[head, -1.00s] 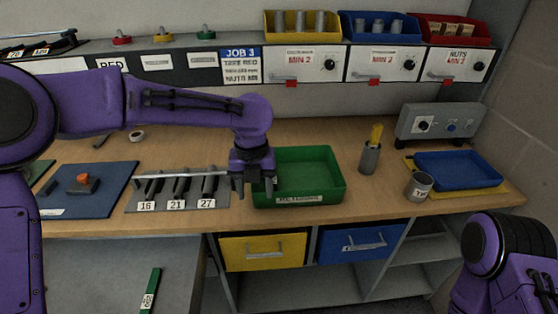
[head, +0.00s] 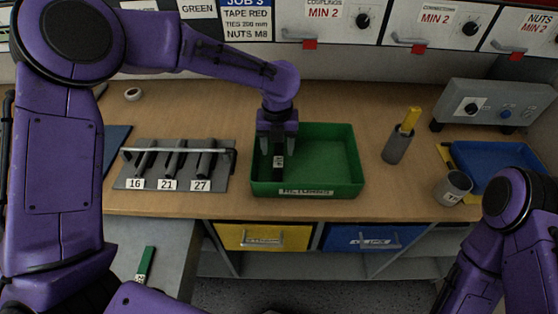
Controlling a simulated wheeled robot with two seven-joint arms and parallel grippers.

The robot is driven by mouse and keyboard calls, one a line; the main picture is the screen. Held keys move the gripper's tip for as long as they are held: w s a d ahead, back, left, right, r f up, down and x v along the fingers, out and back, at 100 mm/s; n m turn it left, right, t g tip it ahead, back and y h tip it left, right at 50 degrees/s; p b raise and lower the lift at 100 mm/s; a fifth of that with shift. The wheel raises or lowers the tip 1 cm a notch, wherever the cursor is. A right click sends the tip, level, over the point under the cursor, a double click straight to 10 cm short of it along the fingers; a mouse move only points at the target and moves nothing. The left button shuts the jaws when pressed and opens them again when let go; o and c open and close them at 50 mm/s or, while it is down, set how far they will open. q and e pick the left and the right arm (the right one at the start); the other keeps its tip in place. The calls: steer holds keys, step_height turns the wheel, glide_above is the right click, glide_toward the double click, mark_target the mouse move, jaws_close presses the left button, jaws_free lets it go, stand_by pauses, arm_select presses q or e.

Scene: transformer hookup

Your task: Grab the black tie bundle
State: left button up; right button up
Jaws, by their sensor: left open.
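The black tie bundle (head: 279,163) is a dark strip with a white label, at the left end of the green tray (head: 345,188). My left gripper (head: 277,150) is over that end of the tray, pointing down. Its jaws are open, one finger to each side of the bundle in the picture. I cannot tell whether the fingers touch it. The top of the bundle is hidden by the gripper. My right arm shows at the bottom right, but its gripper is out of view.
A rack of tools marked 16, 21 and 27 (head: 122,181) lies left of the tray. A grey cup with yellow sticks (head: 397,148), a metal can (head: 453,188) and a blue tray (head: 480,152) stand to the right. A green strip (head: 147,262) lies lower left.

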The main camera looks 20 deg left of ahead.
mark_target(279, 157)
arm_select(q)
steer(key=f, duration=0.3)
steer(key=shift+w+f, duration=0.2)
steer(key=shift+f, duration=0.15)
jaws_close()
steer(key=shift+r, duration=0.1)
